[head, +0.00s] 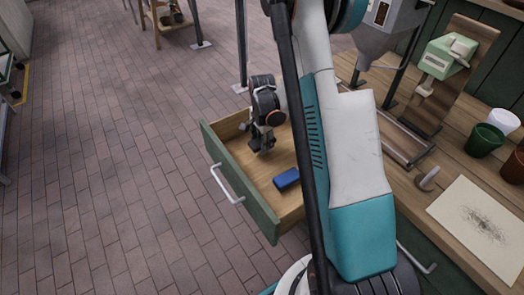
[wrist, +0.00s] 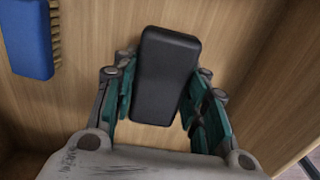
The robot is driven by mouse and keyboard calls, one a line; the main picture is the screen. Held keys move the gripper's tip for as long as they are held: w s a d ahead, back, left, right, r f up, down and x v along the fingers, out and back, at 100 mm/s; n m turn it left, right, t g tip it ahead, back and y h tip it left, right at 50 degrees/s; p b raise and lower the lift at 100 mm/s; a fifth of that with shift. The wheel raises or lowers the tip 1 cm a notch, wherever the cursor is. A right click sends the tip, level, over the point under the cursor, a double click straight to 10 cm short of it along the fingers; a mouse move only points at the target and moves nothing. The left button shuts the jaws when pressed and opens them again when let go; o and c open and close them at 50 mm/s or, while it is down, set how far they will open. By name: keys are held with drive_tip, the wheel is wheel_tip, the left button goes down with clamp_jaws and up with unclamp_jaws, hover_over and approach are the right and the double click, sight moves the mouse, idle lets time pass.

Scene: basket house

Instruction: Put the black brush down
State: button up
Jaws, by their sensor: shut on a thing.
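The black brush (wrist: 166,75) is a dark rounded block between the fingers of my gripper (wrist: 164,105) in the wrist view. The fingers close on its two long sides, and its top faces the camera. In the head view my gripper (head: 262,141) is inside the open drawer (head: 232,188), above its wooden floor. The brush is small and dark there, mostly hidden by the gripper. I cannot tell whether it touches the drawer floor.
A blue brush (head: 286,179) lies in the drawer, and it also shows at the upper left of the wrist view (wrist: 28,35). A wooden counter (head: 405,185) holds green and white cups (head: 485,140) and a paper sheet (head: 482,222).

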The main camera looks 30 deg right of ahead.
wheel_tip(320, 180, down, 4)
drive_tip(key=shift+f+b, duration=0.1)
drive_tip(key=shift+b, duration=0.65)
drive_tip(key=shift+f, duration=0.2)
drive_tip(key=o, duration=1)
drive_tip(key=shift+s, duration=0.1)
drive_tip(key=shift+o, duration=1)
drive_tip(key=shift+f, duration=0.15)
wheel_tip(320, 180, up, 13)
drive_tip(key=p, duration=0.4)
drive_tip(key=shift+p, duration=0.3)
